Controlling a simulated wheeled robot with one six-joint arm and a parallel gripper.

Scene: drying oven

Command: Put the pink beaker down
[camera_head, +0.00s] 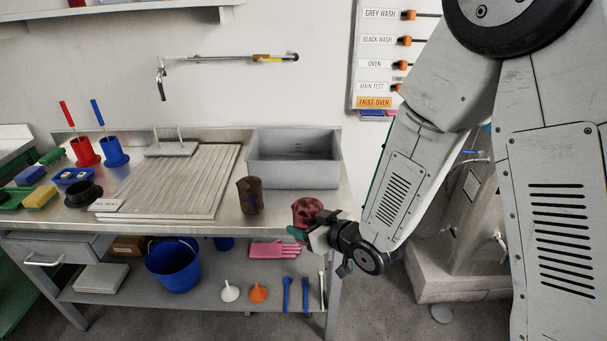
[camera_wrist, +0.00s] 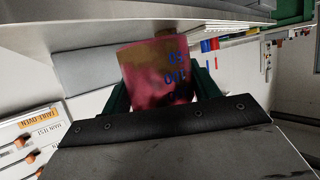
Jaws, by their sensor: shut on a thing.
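The pink beaker (camera_head: 307,211) is held in my gripper (camera_head: 308,233) at the front right edge of the steel bench (camera_head: 225,222). In the wrist view the beaker (camera_wrist: 155,75) shows blue markings and a brownish band, and it sits between the dark green fingers of my gripper (camera_wrist: 160,92). The fingers are shut on it. In the head view it is at the height of the bench's front edge; I cannot tell whether it touches the bench. Part of its lower side is hidden by the gripper.
A brown beaker (camera_head: 250,195) stands on the bench just left of the pink one. A grey basin (camera_head: 293,160) stands behind, and a ribbed draining board (camera_head: 175,180) lies to the left. A shelf below holds a blue bucket (camera_head: 173,267), pink gloves (camera_head: 275,249) and funnels (camera_head: 258,292).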

